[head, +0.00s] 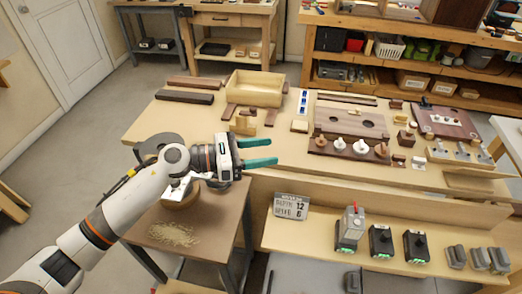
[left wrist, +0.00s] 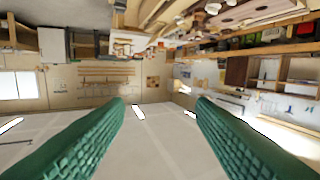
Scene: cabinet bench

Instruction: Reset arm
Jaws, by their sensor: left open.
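My left gripper (head: 259,152) is in the middle of the head view, with the arm coming in from the lower left. Its two green fingers are spread apart and point right, with nothing between them. It appears above the near edge of the wooden bench (head: 290,169). In the left wrist view the fingers (left wrist: 160,112) stand wide apart on either side, with only the distant room between them. My right gripper does not show in either view.
A light wooden box (head: 254,88), dark wood strips (head: 185,96) and a board with knobs (head: 348,150) lie on the bench. A small side table (head: 207,230) holds shavings below my left arm. A lower shelf (head: 390,236) carries several black-and-green devices. Open floor lies at left.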

